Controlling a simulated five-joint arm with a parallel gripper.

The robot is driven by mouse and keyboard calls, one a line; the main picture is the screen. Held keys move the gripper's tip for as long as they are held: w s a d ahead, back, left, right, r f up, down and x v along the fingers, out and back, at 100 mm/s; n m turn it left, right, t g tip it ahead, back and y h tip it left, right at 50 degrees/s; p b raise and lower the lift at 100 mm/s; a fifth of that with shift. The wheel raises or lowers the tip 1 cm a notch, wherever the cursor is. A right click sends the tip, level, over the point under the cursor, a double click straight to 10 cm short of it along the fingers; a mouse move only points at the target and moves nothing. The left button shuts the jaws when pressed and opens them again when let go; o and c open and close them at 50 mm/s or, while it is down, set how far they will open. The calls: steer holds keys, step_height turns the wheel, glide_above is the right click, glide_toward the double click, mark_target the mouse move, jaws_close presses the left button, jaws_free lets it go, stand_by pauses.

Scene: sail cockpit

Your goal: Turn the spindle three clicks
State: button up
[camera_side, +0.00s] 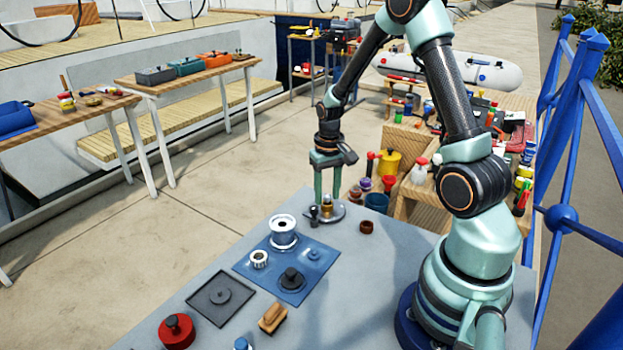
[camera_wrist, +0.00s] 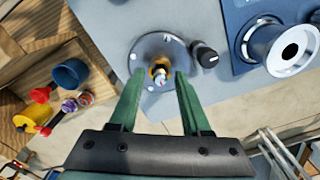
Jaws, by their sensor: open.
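The spindle (camera_side: 327,209) is a short upright brass post with a pale tip, on a round grey base plate (camera_side: 338,214) at the back of the grey table. In the wrist view the spindle (camera_wrist: 158,73) stands on the disc (camera_wrist: 146,52), between my two green fingers. My gripper (camera_side: 327,199) points down over it, open, with one finger on each side. The wrist view shows a gap beside each finger, so neither seems to touch the spindle. A small black knob (camera_wrist: 205,54) stands at the disc's edge, close to the right fingertip.
A blue mat (camera_side: 312,281) holds a white spool (camera_side: 283,231), a small toothed ring (camera_side: 259,259) and a black knobbed piece (camera_side: 292,279). A brown ring (camera_side: 367,227) lies right of the disc. A wooden crate with coloured items is behind. The table's left back edge is clear.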

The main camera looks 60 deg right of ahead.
jaws_close()
steer(key=shift+m, duration=2.2)
steer(key=m, duration=0.4)
steer(key=shift+m, duration=0.3)
steer(key=shift+m, duration=0.4)
steer(key=m, duration=0.3)
steer(key=shift+m, duration=0.3)
